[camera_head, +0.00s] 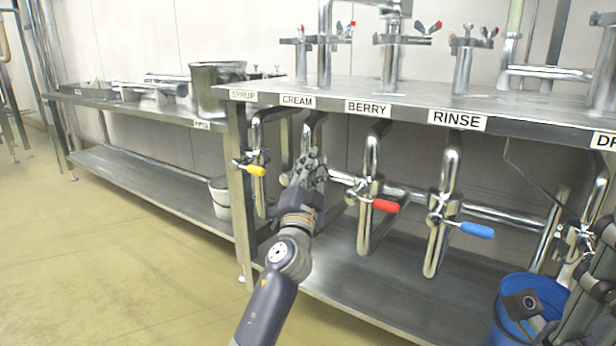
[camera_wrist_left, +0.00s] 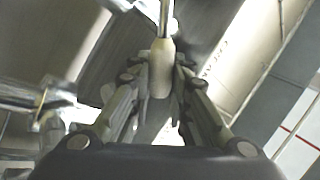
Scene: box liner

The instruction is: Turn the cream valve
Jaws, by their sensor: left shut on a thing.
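The CREAM label (camera_head: 297,100) is on the shelf edge, above a bent steel pipe (camera_head: 313,125) that carries the cream valve. My left gripper (camera_head: 302,170) is at this valve, below the label, and covers most of it in the head view. In the left wrist view, a cream-coloured handle (camera_wrist_left: 160,68) on a thin metal stem stands between the fingers (camera_wrist_left: 160,95). The fingers are shut on this handle. Parts of my right arm show at the lower right edge of the head view, and its fingers cannot be made out.
The yellow-handled syrup valve (camera_head: 256,170) is close on the left. The red-handled berry valve (camera_head: 385,206) is close on the right, then the blue-handled rinse valve (camera_head: 477,230). A blue bucket (camera_head: 508,335) stands at the lower right. The lower shelf (camera_head: 400,285) is mostly bare.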

